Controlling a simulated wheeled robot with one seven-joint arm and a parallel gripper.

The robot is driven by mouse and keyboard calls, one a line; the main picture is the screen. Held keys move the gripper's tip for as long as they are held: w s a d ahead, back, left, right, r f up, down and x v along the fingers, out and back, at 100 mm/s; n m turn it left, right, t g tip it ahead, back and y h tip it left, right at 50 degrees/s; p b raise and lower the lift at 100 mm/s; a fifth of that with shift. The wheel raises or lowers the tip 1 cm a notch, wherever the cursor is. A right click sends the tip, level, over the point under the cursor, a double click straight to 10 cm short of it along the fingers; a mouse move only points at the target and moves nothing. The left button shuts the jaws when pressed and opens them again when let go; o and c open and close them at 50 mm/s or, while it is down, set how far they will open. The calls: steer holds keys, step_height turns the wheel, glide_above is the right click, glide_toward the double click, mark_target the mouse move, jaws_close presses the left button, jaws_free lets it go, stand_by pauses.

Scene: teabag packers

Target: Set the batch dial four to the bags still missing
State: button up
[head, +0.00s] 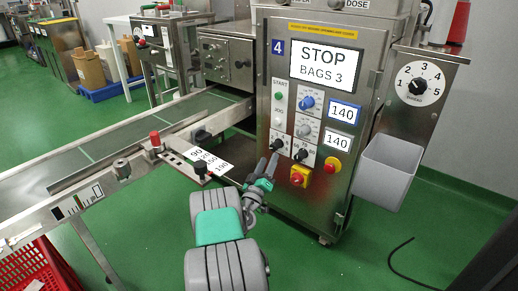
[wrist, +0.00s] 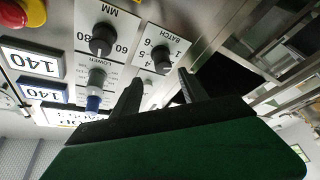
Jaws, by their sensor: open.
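The machine marked 4 (head: 310,40) has a screen (head: 322,65) reading "STOP" and "BAGS 3". The batch dial (head: 279,143) is a small black knob on its front panel, low on the left. In the wrist view, tilted and upside down, the batch dial (wrist: 161,66) sits on a white plate lettered BATCH with numbers around it. I cannot read its setting for sure. My gripper (head: 267,166) is open and empty just below the dial. In the wrist view its dark fingers (wrist: 161,82) point at the panel, roughly either side of the dial, apart from it as far as I can tell.
A black MM dial (wrist: 103,40) sits beside the batch dial. Blue (head: 306,102) and grey (head: 303,131) knobs are above, and a red emergency button (head: 299,177) below right. A conveyor (head: 100,150) and its number plate (head: 208,160) lie left. A grey bin (head: 385,170) hangs right.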

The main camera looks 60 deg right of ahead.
mark_target(274, 150)
steer(key=shift+n, duration=0.5)
steer(key=x, duration=0.5)
steer(key=f+b+x, duration=0.1)
steer(key=x, duration=0.1)
steer(key=shift+d+r, duration=0.1)
steer(key=shift+d, duration=0.3)
steer(key=shift+c, duration=0.5)
jaws_close()
